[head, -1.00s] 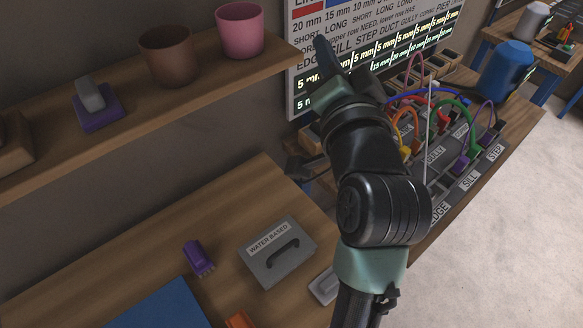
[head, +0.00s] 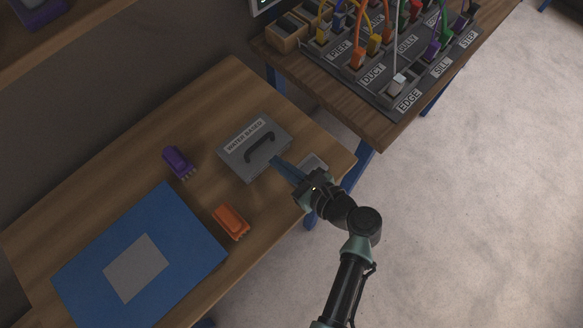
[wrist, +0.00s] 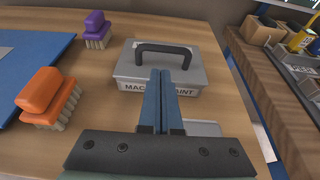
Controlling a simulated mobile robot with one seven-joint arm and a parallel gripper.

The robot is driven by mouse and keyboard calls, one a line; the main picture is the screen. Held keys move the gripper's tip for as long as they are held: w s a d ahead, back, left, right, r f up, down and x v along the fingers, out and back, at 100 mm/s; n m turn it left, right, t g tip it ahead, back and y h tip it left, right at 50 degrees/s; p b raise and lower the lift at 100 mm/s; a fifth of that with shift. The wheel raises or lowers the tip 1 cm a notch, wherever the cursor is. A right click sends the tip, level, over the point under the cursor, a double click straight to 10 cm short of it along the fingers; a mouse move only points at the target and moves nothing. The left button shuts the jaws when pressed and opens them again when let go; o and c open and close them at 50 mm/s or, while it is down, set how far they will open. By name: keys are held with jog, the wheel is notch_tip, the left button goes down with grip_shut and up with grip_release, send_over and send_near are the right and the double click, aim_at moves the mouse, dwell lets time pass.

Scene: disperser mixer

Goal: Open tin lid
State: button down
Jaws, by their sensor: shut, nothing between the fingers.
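The grey tin (head: 240,165) stands on the wooden table, its lid (head: 262,128) on and carrying a dark arched handle (head: 259,146). A white label lies on the lid's far side. In the wrist view the tin (wrist: 128,72) is ahead, with the handle (wrist: 163,47) upright and a front label partly hidden by my fingers. My gripper (head: 275,161) is shut and empty, its blue fingers pointing at the tin from the lower right. In the wrist view my gripper (wrist: 159,72) has its fingertips just before the handle; I cannot tell whether they touch it.
A purple brush (head: 178,160) and an orange brush (head: 230,221) lie left of and below the tin. A blue mat (head: 195,250) covers the table's lower left. A small grey object (head: 315,163) sits by the right edge. A cabled panel (head: 385,95) stands on the bench behind.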

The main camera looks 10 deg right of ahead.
aim_at(268, 153)
jog(key=shift+x, duration=2.15)
jog(key=shift+r, duration=0.2)
jog(key=shift+w+r+p, duration=0.15)
jog(key=shift+r+p, duration=0.15)
jog(key=shift+p, duration=0.45)
jog(key=shift+g, duration=0.3)
